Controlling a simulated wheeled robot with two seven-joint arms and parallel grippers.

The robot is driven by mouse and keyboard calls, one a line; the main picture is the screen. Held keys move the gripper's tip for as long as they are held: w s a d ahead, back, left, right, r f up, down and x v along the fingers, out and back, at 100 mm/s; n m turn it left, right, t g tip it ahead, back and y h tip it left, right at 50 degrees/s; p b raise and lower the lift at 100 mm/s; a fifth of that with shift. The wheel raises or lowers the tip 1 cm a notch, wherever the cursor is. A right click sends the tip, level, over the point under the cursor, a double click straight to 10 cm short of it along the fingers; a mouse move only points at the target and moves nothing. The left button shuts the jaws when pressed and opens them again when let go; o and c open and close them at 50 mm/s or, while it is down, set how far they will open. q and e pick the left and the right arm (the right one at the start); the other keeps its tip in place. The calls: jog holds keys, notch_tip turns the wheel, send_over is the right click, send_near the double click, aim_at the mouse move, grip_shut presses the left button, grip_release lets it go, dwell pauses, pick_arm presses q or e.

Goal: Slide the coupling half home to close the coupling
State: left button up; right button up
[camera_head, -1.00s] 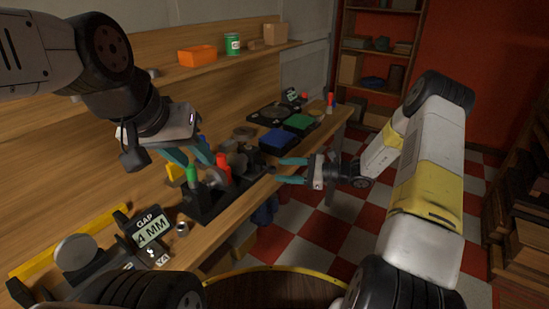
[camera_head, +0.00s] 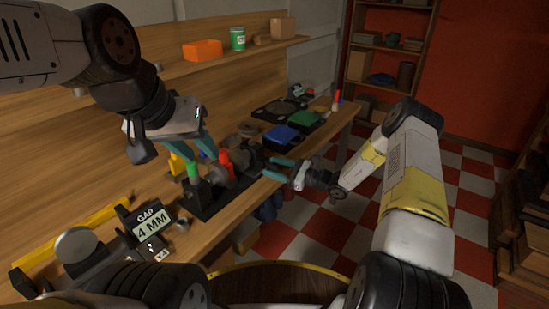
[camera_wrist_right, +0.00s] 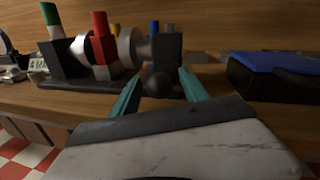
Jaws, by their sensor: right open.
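The coupling rig stands on a black base (camera_head: 208,210) on the bench, with a green-topped post (camera_head: 193,171) and a red-topped post (camera_head: 225,160). In the right wrist view, silver discs (camera_wrist_right: 127,45) sit either side of the red post (camera_wrist_right: 100,45). A black block (camera_wrist_right: 166,50) at the rig's right end carries a round black knob (camera_wrist_right: 158,84). My right gripper (camera_head: 272,168) is open at that end, its fingers either side of the knob in its wrist view; contact is unclear. My left gripper (camera_head: 203,150) looks open above the rig's back. The gap between coupling faces is too small to judge.
A display (camera_head: 152,222) reading "GAP 4 MM" stands left of the rig. Blue (camera_head: 282,135) and green (camera_head: 305,118) trays lie to the right. A shelf with an orange box (camera_head: 202,50) runs behind. Open checkered floor lies right of the bench.

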grip_shut()
dwell(1.4)
